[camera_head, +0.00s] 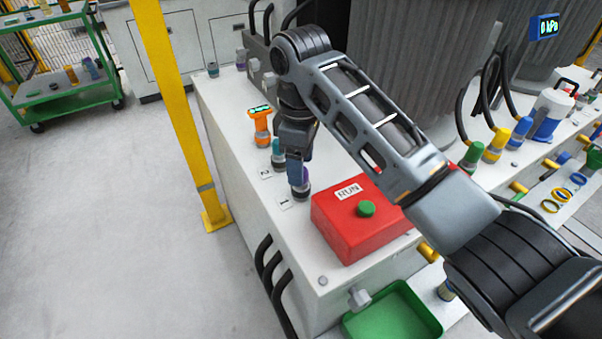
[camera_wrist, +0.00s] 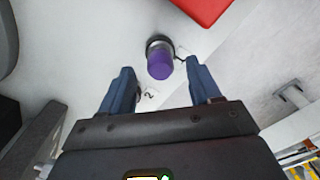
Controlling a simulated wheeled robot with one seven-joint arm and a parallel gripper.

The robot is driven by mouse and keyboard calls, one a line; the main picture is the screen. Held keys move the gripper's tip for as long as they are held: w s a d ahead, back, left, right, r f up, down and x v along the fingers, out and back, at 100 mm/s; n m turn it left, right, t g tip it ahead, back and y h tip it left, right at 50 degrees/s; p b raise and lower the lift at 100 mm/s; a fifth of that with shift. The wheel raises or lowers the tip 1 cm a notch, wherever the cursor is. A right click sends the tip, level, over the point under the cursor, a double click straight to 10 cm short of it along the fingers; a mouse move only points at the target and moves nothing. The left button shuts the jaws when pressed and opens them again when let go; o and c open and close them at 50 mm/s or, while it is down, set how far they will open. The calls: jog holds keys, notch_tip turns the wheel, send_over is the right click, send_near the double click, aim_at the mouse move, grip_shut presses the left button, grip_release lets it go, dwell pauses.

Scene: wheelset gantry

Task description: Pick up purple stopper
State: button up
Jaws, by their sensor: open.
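The purple stopper (camera_head: 304,181) stands upright on the white bench top beside the label 1, in a dark round seat. My gripper (camera_head: 297,168) points down right at it and partly covers it in the head view. In the wrist view the purple stopper (camera_wrist: 160,64) appears centred between the fingertips of my gripper (camera_wrist: 159,74), at or slightly beyond their ends. Both fingers are apart and clear gaps show on either side of the stopper. I cannot tell the remaining height between fingertips and stopper.
A teal stopper (camera_head: 278,153) stands by label 2, with an orange gauge (camera_head: 261,125) behind it. A red RUN box (camera_head: 340,226) with a green button sits close on the right. A green tray (camera_head: 390,315) lies below in front. A yellow post (camera_head: 180,110) stands left.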

jog(key=shift+f, duration=0.8)
jog(key=shift+c, duration=0.2)
grip_shut()
